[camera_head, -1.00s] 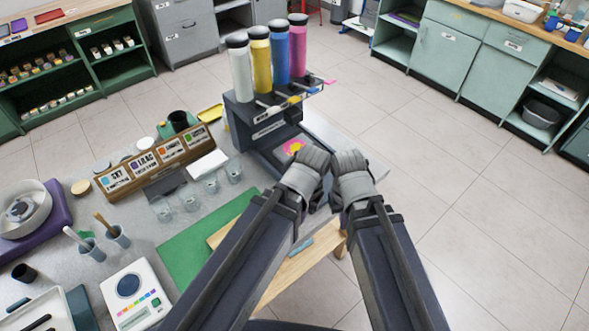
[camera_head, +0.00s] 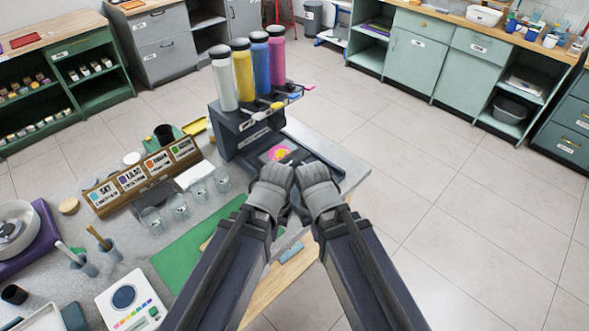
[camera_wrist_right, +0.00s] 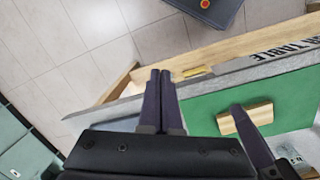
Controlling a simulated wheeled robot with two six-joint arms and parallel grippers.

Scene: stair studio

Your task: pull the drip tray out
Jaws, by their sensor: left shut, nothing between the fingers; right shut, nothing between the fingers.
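The dark drip tray (camera_head: 262,160) lies at the foot of the grey dispenser stand (camera_head: 240,132), with a pink and yellow splotch (camera_head: 281,153) on it. My left gripper (camera_head: 285,166) and my right gripper (camera_head: 305,165) are side by side just in front of the tray. Their hands hide its near edge, so I cannot tell whether they touch it. Both are shut and empty. In the right wrist view my right gripper's closed fingers (camera_wrist_right: 160,74) point over the table edge; the tray does not show there.
Bottles of white, yellow, blue and pink (camera_head: 277,55) top the stand. Clear cups (camera_head: 199,188) and a wooden label rack (camera_head: 148,176) stand to the left. A green mat (camera_head: 190,245) lies nearby. Open floor (camera_head: 450,190) lies to the right.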

